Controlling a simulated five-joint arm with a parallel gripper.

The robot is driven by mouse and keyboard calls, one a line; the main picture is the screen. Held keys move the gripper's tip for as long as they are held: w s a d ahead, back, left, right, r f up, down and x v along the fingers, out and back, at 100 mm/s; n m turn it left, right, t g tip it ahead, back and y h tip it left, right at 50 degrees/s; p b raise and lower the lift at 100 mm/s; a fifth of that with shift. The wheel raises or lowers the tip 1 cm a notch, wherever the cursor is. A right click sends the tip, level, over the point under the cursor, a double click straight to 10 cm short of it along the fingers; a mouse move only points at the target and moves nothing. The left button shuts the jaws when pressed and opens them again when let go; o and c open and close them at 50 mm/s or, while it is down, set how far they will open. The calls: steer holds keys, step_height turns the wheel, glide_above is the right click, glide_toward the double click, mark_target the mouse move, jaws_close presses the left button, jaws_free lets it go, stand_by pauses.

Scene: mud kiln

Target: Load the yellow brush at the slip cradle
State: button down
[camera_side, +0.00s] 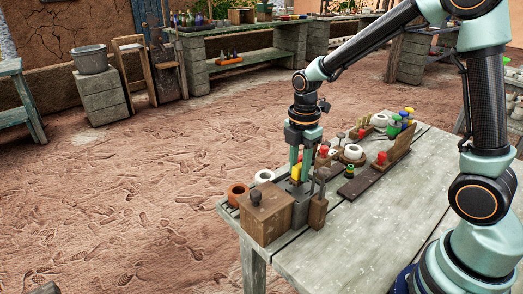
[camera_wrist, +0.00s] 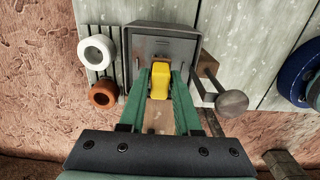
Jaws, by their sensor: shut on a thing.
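The yellow brush (camera_wrist: 159,82) is between the two green fingers of my gripper (camera_wrist: 161,75), which is shut on its yellow block-shaped part. In the side view the yellow part (camera_side: 296,173) shows between the fingers of my gripper (camera_side: 300,176), near the left end of the table. A grey square holder (camera_wrist: 140,43), apparently the slip cradle, lies directly beyond the fingertips in the wrist view. Its grey body (camera_side: 299,190) is partly hidden in the side view. The brush's lower end is hidden, so I cannot tell whether it touches the cradle.
A brown wooden box (camera_side: 265,213) with a dark knob stands in front of the cradle. A small wooden block (camera_side: 318,212) stands to its right. A white round pot (camera_wrist: 97,53) and a terracotta pot (camera_wrist: 103,94) sit left. The front right tabletop (camera_side: 345,240) is clear.

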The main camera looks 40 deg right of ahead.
mark_target(300, 166)
steer(key=shift+f, duration=0.8)
stand_by(0.5)
steer(key=shift+r, duration=0.1)
stand_by(0.4)
steer(key=shift+r, duration=3.5)
steer(key=m, duration=0.1)
steer(key=r+m, duration=0.1)
steer(key=m, duration=0.1)
steer(key=shift+r+m, duration=0.1)
steer(key=shift+m, duration=0.2)
steer(key=m, duration=0.1)
steer(key=r+m, duration=0.1)
steer(key=m, duration=0.3)
steer(key=shift+s+a+r, duration=0.15)
steer(key=shift+s+r, duration=0.05)
steer(key=shift+r, duration=0.1)
steer(key=m, duration=0.1)
steer(key=r+m, duration=0.1)
steer(key=m, duration=0.3)
steer(key=shift+s+r, duration=0.2)
steer(key=shift+r, duration=0.1)
steer(key=m, duration=0.2)
steer(key=r+m, duration=0.1)
steer(key=m, duration=0.1)
steer(key=shift+s+a+r, duration=0.1)
steer(key=shift+s+r, duration=0.05)
steer(key=shift+s, duration=0.05)
